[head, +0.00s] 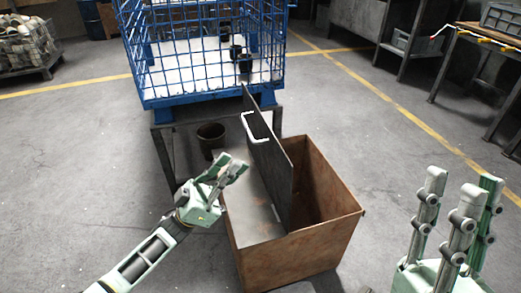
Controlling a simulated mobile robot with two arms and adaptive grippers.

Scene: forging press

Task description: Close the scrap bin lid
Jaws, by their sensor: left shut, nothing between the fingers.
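The scrap bin (290,252) is a rusty brown open-topped box in the middle of the head view. Its dark lid (270,170) stands nearly upright across the middle, with a white handle (256,130) on its left face. The right part of the bin is open, and a flat grey panel (250,205) covers the left part. My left gripper (236,168) is shut and empty, left of the lid and above the grey panel's left edge, seemingly apart from the lid. My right gripper (462,190) is open and empty at lower right, away from the bin, fingers pointing up.
A workbench (480,40) is at far right. The floor right of the bin is clear.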

